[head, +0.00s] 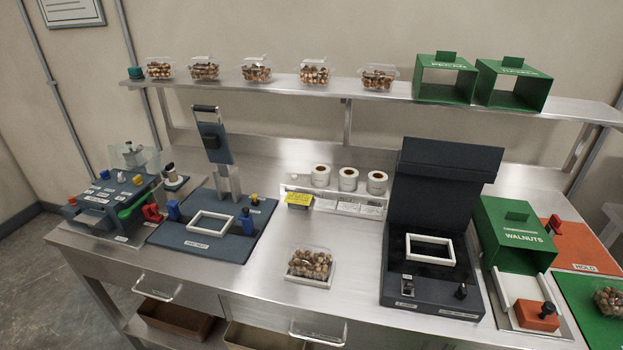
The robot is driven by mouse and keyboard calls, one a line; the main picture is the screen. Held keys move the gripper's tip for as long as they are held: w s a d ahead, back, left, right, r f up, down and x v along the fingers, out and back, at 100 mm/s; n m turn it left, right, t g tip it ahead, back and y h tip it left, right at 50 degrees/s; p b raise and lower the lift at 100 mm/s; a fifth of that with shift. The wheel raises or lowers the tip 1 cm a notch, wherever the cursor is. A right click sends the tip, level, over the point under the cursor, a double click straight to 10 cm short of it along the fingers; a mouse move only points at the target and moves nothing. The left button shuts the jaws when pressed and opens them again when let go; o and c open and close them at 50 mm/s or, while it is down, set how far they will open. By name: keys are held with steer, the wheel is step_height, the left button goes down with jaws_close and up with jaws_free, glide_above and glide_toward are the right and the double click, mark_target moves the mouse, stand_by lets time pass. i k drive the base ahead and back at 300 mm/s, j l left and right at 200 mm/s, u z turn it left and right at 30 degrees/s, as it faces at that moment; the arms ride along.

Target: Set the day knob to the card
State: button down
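No knob can be read as the day knob at this size. The blue-grey device (95,200) at the left end of the bench carries several small coloured knobs or blocks, a green lever (131,209) and a red part (152,213). Its small labels are illegible. A yellow card (299,200) stands at the left of the label-roll rack; its print is too small to read. A black knob (461,291) sits on the front of the dark open-lidded box (432,285). My gripper is not in view.
A blue press (205,247) with a raised arm stands left of centre. A filled clamshell (311,263) sits front centre, beside bare bench. Label rolls (348,180) stand behind it. A green WALNUTS box (517,235) is at right. The shelf (345,96) holds several clamshells and green boxes.

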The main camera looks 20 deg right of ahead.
mark_target(104, 174)
steer(key=i+u, duration=0.1)
steer(key=u, duration=0.5)
steer(key=i+u, duration=0.35)
steer(key=i+l+u, duration=0.2)
steer(key=u, duration=0.2)
steer(key=i+l+u, duration=0.35)
steer(key=k+j, duration=0.05)
steer(key=j, duration=0.05)
